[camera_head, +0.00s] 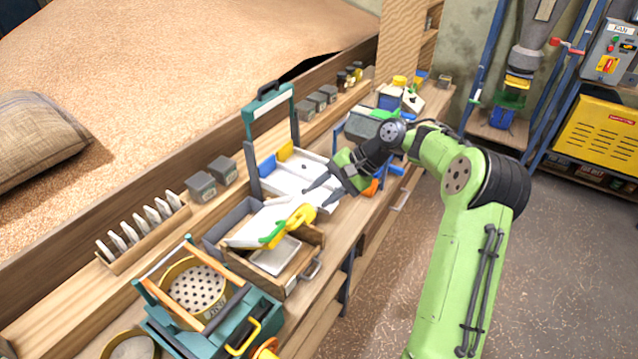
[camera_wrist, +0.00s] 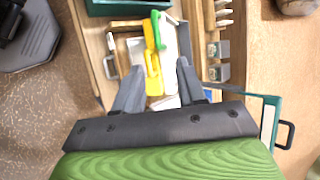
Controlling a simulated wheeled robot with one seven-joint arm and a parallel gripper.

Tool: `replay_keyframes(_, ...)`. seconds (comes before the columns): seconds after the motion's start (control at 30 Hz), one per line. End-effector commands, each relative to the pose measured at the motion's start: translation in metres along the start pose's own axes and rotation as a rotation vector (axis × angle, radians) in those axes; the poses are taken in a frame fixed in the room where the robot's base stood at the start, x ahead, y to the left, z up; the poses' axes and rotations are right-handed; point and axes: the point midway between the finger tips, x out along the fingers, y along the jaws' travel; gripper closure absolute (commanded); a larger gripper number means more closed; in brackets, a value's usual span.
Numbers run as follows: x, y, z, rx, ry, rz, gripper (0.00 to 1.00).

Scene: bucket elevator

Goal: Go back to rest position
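My gripper (camera_head: 323,192) is at the end of my green arm, above the workbench (camera_head: 333,283), over the white tray area. In the wrist view my gripper (camera_wrist: 158,80) has its two dark fingers spread apart with nothing held between them. Beyond the fingertips lie a yellow-handled tool (camera_head: 300,216) and a green-handled tool (camera_head: 272,236), resting on a white sheet or tray over an open wooden drawer box (camera_head: 303,262). The yellow tool (camera_wrist: 153,75) and the green tool (camera_wrist: 159,30) also show in the wrist view.
A teal-framed stand (camera_head: 268,108) with a white tray rises beside my gripper. A teal crate (camera_head: 190,325) with a perforated sieve (camera_head: 197,287) stands at the near end. Grey containers (camera_head: 201,186) line the back ledge. A yellow cabinet (camera_head: 600,135) stands far right. The floor (camera_head: 560,260) is clear.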

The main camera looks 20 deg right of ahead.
Motion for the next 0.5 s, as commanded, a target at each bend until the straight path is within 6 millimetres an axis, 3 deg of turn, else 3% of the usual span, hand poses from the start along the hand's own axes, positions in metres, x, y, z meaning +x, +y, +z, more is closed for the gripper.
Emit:
replay_keyframes(0.17, 0.001, -0.001, 0.002, -0.007, 0.002, 0.008, 0.60)
replay_keyframes(0.23, 0.003, -0.006, 0.015, -0.047, 0.013, 0.050, 0.60)
replay_keyframes(0.37, 0.007, -0.017, 0.067, -0.214, 0.077, 0.220, 0.60)
replay_keyframes(0.5, -0.003, -0.012, 0.133, -0.417, 0.180, 0.398, 0.60)
